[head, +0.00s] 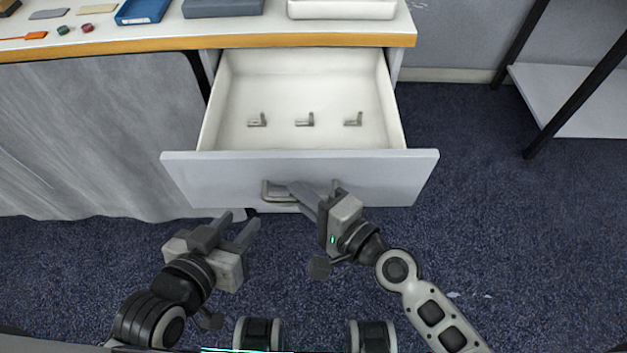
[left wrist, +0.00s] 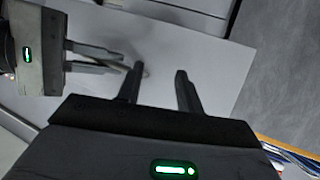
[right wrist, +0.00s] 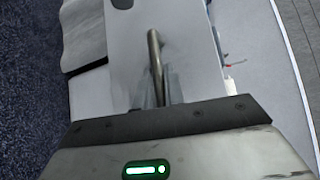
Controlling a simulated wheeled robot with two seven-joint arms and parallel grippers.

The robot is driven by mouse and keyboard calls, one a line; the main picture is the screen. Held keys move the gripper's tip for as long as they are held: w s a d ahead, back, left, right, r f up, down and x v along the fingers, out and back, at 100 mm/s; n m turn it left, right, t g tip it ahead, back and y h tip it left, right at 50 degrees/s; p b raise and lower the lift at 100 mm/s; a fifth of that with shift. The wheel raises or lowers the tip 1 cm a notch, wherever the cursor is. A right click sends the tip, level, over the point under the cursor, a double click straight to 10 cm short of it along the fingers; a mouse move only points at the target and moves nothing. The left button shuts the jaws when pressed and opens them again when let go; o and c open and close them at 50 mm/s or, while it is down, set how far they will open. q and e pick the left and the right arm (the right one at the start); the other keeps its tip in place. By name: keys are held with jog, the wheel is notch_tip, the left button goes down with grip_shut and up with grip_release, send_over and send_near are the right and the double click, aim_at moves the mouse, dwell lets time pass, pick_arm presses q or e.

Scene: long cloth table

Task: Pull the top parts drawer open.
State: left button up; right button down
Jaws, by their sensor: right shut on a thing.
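The top parts drawer (head: 300,178) stands pulled out from under the table, its white inside in view with several small metal brackets (head: 304,121) on its floor. Its bar handle (head: 268,191) is on the front face. My right gripper (head: 318,196) is shut on the handle; the right wrist view shows the handle (right wrist: 155,55) running down between its fingers. My left gripper (head: 238,224) is open and empty, below and left of the handle, apart from the drawer. The left wrist view shows its spread fingers (left wrist: 160,88) before the drawer front (left wrist: 215,65).
The table top (head: 250,31) holds a blue tray (head: 143,11), a grey bin (head: 222,7) and a white bin (head: 342,8). A grey cloth (head: 95,135) hangs at left. A shelf rack (head: 570,95) stands at right.

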jog(key=shift+s, duration=0.1)
pick_arm(q)
jog(key=shift+r, duration=0.15)
pick_arm(e)
jog(key=c, duration=1.5)
grip_release()
jog(key=shift+s+d, duration=0.1)
